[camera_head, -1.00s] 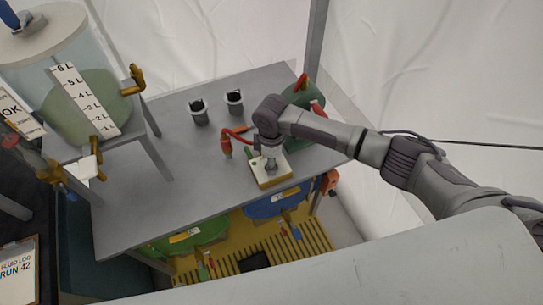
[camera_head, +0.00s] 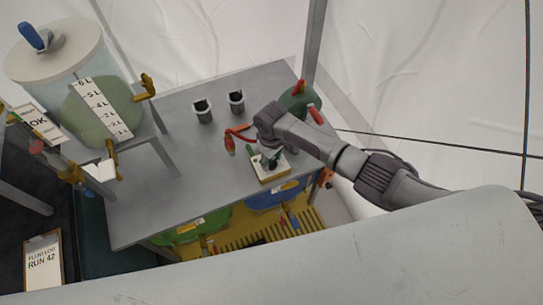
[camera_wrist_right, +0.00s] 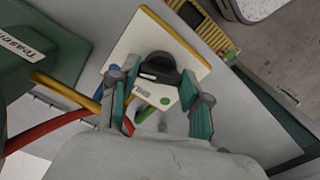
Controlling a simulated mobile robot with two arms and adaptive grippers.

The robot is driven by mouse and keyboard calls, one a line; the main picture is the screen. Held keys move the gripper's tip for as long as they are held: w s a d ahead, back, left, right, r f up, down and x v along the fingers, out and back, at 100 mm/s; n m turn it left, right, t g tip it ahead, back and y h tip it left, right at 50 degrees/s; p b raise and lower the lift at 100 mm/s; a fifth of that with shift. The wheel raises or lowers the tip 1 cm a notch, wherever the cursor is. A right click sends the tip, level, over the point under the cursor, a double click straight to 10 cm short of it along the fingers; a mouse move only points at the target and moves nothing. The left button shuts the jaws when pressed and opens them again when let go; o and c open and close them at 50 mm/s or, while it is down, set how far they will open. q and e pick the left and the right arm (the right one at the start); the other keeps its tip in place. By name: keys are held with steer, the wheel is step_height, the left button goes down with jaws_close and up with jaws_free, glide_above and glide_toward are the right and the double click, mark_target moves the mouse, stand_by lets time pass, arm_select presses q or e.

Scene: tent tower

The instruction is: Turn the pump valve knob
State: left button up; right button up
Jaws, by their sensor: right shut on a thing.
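The valve knob (camera_wrist_right: 158,66) is black and round and sits on a square pale plate (camera_wrist_right: 190,50) with yellow edges in the right wrist view. My right gripper (camera_wrist_right: 156,82) has its teal finger pads on either side of the knob and is shut on it. In the head view the plate (camera_head: 264,178) lies on the grey table (camera_head: 160,205), with my right gripper (camera_head: 270,157) over it from above. The gripper hides most of the knob there. My left gripper is not in view.
Two dark cups (camera_head: 203,111) stand at the back of the table. A red-handled part (camera_head: 230,145) is left of the plate, and a green vessel (camera_head: 297,97) stands behind. A clear tank (camera_head: 75,85) is at the left. The table's left part is clear.

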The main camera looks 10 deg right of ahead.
mark_target(271, 161)
steer(key=shift+w+r, duration=0.1)
stand_by(0.5)
steer(key=o, duration=1.2)
steer(key=shift+c, duration=0.2)
step_height(271, 161, up, 12)
